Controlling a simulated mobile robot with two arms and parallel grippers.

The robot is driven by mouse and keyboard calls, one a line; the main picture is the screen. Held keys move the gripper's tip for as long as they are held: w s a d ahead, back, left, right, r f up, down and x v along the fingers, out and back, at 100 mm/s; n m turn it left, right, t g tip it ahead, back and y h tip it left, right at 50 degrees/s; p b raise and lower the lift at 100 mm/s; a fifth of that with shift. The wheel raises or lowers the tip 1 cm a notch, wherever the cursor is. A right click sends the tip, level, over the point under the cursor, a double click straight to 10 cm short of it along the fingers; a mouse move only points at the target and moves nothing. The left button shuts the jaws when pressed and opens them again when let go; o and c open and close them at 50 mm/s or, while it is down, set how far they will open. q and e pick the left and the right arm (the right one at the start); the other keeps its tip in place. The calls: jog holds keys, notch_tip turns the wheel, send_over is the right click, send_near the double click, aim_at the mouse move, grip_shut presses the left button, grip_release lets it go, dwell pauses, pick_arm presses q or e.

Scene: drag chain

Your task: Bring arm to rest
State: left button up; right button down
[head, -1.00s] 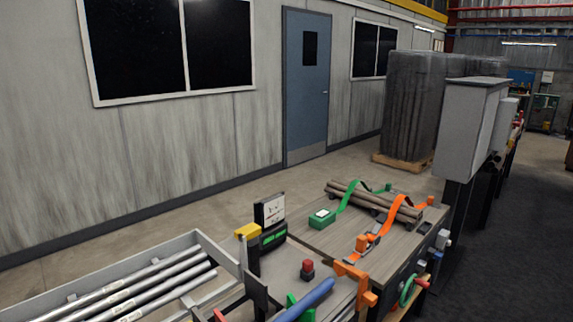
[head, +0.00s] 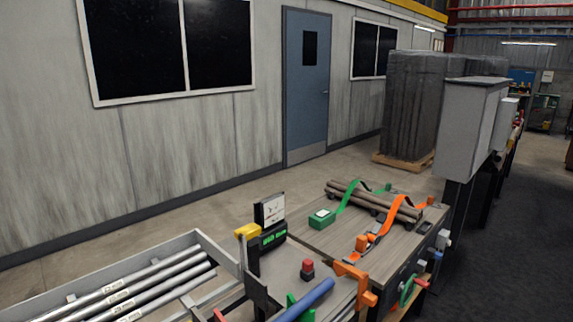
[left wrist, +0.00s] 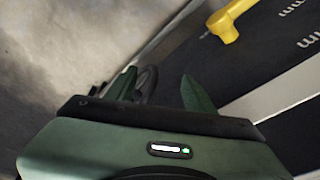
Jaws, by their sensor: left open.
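My left gripper (left wrist: 160,92) shows in the left wrist view with its two dark green fingers apart and nothing clearly held between them. A dark round shape shows behind the left finger, too blurred to name. A yellow handle-like part (left wrist: 228,28) is beyond the fingers at upper right, apart from them. Neither arm can be made out in the head view. My right gripper is not in view.
The head view shows a tray of metal rods (head: 199,237), a display (head: 272,236), a red button (head: 307,268), a blue tube (head: 308,298) and a bench (head: 330,238) with strapped logs (head: 372,200). A dark panel with white marks (left wrist: 270,60) fills the wrist view's right.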

pick_arm(q)
jog(key=s+f+g, duration=0.1)
jog(key=s+f, duration=0.1)
jog(key=f, duration=0.7)
jog(key=s+f, duration=0.3)
jog(key=f, duration=0.5)
jog(key=s+a+f+g, duration=0.1)
jog(key=s+a+f, duration=0.2)
jog(key=s+f, duration=1)
jog(key=shift+s+a+f, duration=0.15)
jog(key=shift+s+f, duration=0.1)
jog(key=shift+s, duration=0.85)
jog(key=c, duration=0.4)
jog(key=shift+s, duration=0.1)
